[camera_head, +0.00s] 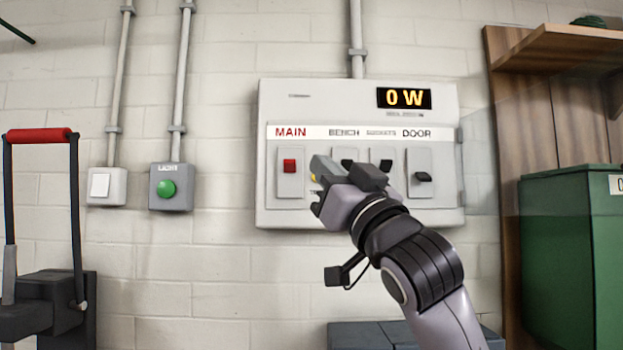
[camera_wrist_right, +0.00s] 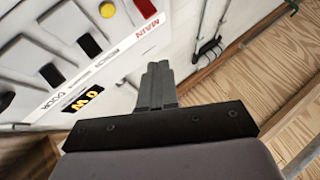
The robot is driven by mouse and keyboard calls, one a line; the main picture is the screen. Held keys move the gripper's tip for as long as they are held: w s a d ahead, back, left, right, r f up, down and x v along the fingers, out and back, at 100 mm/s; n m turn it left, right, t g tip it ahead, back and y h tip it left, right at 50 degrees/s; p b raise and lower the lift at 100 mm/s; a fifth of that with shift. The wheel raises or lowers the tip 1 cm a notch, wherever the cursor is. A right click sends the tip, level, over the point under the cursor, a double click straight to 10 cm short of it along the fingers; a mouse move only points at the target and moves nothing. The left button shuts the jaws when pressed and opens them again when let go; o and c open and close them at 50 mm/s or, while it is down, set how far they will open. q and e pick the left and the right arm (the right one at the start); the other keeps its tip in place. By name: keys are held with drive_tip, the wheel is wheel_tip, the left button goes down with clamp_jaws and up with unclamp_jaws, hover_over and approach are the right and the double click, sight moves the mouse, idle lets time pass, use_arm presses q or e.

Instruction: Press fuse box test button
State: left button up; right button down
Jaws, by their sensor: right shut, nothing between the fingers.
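The fuse box (camera_head: 360,95) is a pale wall panel with a lit display (camera_head: 404,98) reading "0 W". A small yellow button (camera_head: 313,177) shows as a sliver beside my right gripper in the head view. It shows whole in the right wrist view (camera_wrist_right: 107,10), near the red MAIN switch (camera_wrist_right: 145,8). My right gripper (camera_head: 318,166) is in front of the panel, shut and empty, its fingers pointing up-left. In the right wrist view its closed fingers (camera_wrist_right: 158,68) are apart from the yellow button in the picture. The gripper hides part of the BENCH switch. My left gripper is out of view.
Black switches, including DOOR (camera_head: 422,177), sit right of the gripper. A green button box (camera_head: 171,188) and a white switch (camera_head: 100,186) are on the wall at left. A red-handled frame (camera_head: 40,135) stands far left, a green cabinet (camera_head: 570,260) at right.

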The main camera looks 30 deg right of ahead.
drive_tip(key=shift+s, duration=0.15)
drive_tip(key=w+d+p, duration=0.2)
drive_tip(key=w+d, duration=0.1)
drive_tip(key=w, duration=0.5)
drive_tip(key=shift+d, duration=0.4)
drive_tip(key=shift+w, duration=0.1)
idle(1.7)
drive_tip(key=shift+w+d+p, duration=0.2)
drive_tip(key=shift+w+p, duration=0.15)
